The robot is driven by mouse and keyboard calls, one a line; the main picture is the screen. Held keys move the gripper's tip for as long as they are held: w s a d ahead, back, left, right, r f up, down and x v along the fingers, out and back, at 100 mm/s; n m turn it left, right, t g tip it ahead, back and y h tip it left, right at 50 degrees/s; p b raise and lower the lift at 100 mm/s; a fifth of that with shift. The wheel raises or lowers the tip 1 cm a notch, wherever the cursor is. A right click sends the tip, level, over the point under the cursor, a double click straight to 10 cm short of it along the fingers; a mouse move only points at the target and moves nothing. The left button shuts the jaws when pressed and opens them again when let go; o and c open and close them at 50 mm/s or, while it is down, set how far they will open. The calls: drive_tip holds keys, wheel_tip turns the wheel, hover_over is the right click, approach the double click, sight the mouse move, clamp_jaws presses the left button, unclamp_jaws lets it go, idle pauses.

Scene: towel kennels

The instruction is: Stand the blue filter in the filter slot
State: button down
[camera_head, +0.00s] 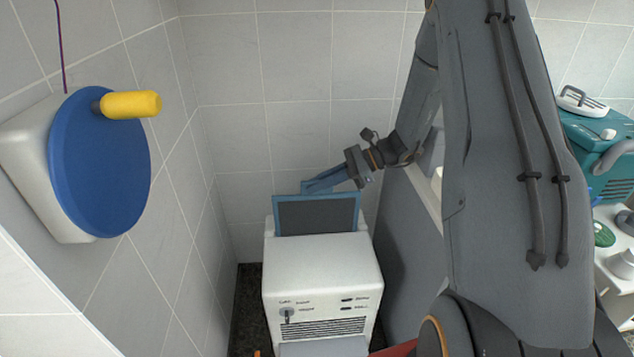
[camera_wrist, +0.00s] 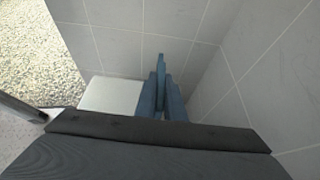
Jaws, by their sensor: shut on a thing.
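The blue filter (camera_head: 316,216) is a flat dark panel with a blue frame. It looks upright at the back of the white machine's top (camera_head: 322,258), and its lower edge is hidden there. The filter slot itself is not clearly visible, so I cannot tell how deep the filter sits. My gripper (camera_head: 312,186), with blue fingers, is shut on the filter's upper edge from behind. In the wrist view the filter (camera_wrist: 161,68) shows edge-on as a thin blue strip between the fingers (camera_wrist: 161,95).
A blue disc with a yellow handle (camera_head: 131,104) is on the left wall. A grey panel (camera_head: 405,240) stands close to the machine's right. Tiled walls close in behind and at left. A teal case (camera_head: 600,150) is at far right.

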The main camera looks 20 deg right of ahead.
drive_tip(key=b, duration=0.3)
hover_over(318, 224)
drive_tip(key=shift+w+f, duration=0.15)
drive_tip(key=shift+f, duration=1.6)
drive_tip(key=shift+w+f, duration=0.15)
drive_tip(key=shift+f, duration=1.8)
drive_tip(key=shift+s+a+f+b, duration=0.15)
drive_tip(key=shift+f+b, duration=0.65)
drive_tip(key=shift+f, duration=0.8)
drive_tip(key=shift+f+b, duration=0.75)
drive_tip(key=shift+f, duration=0.75)
drive_tip(key=shift+d+f+b, duration=0.25)
drive_tip(key=shift+f+b, duration=0.1)
drive_tip(key=shift+f, duration=0.45)
